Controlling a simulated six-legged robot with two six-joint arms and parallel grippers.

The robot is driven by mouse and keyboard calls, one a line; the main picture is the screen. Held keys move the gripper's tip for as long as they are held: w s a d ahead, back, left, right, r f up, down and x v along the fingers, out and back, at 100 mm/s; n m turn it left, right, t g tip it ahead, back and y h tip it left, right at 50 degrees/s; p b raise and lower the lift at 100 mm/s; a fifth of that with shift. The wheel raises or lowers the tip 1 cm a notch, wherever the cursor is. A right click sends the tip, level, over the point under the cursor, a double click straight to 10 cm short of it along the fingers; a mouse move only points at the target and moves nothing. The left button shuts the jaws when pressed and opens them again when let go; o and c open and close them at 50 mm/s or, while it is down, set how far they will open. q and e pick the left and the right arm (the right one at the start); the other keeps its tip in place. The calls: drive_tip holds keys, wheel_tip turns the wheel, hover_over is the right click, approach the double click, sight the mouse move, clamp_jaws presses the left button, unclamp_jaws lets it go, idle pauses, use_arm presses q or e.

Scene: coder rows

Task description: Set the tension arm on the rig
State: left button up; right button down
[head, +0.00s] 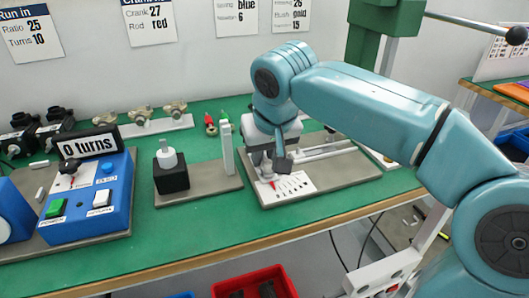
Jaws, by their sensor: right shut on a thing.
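The rig (345,178) is a grey base plate on the green bench. It carries a white scale card (294,186) with dark marks and a pale rail (330,152). My right gripper (271,169) reaches down over the left end of the scale card. It is shut on what looks like the tension arm, whose small red part (267,183) shows just below the fingers. The fingers and wrist hide most of the tension arm, so its exact setting cannot be read. My left gripper is not in view.
A pale upright post (227,150) and a black block with a white spool (171,172) stand left of the rig. A blue control box (88,200) with a "0 turns" display is further left. Brass parts (140,117) sit behind. A red bin (254,284) is below the bench edge.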

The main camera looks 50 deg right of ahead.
drive_tip(key=shift+f, duration=0.15)
drive_tip(key=c, duration=0.9)
unclamp_jaws()
drive_tip(key=shift+f, duration=0.1)
drive_tip(key=shift+s+a+r, duration=0.1)
drive_tip(key=shift+r, duration=0.25)
drive_tip(key=p+v, duration=0.7)
drive_tip(key=v, duration=0.9)
drive_tip(key=shift+p, duration=0.3)
